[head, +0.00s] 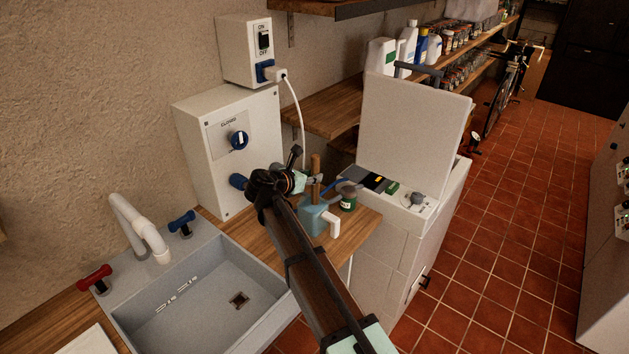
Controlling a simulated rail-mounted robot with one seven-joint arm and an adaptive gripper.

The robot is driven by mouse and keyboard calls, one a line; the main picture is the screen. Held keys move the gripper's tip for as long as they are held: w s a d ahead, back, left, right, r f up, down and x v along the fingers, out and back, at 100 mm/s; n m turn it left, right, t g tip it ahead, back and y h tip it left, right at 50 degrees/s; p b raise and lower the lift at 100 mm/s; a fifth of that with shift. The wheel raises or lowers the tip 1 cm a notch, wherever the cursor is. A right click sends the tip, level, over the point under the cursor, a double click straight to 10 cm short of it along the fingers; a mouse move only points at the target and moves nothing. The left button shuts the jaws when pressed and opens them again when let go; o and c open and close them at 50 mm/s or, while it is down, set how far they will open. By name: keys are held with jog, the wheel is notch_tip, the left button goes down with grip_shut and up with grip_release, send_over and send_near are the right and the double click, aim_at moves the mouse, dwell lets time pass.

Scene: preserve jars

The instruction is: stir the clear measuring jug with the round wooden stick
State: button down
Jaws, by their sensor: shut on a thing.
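The measuring jug (311,221) stands upright on the wooden counter. It looks blue-grey, with a white handle on its right. My gripper (314,181) is above the jug and shut on the round wooden stick (316,163). The stick is roughly upright, its top rising above the fingers. Its lower part reaches down to the jug's mouth; whether the tip is inside the liquid cannot be told. My arm hides part of the jug's left side and the counter in front.
A grey sink (205,262) with a white tap (141,228) is at the left. A white control box (232,150) stands behind my gripper. A white open-lidded appliance (414,120) stands at the right.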

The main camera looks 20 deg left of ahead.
aim_at(314, 164)
jog(key=shift+s, duration=0.95)
jog(key=shift+r, duration=0.1)
jog(key=shift+r+p, duration=1.9)
jog(key=shift+r, duration=0.7)
notch_tip(314, 164, up, 7)
jog(key=shift+f, duration=0.2)
jog(key=shift+r, duration=0.1)
jog(key=shift+r, duration=2.4)
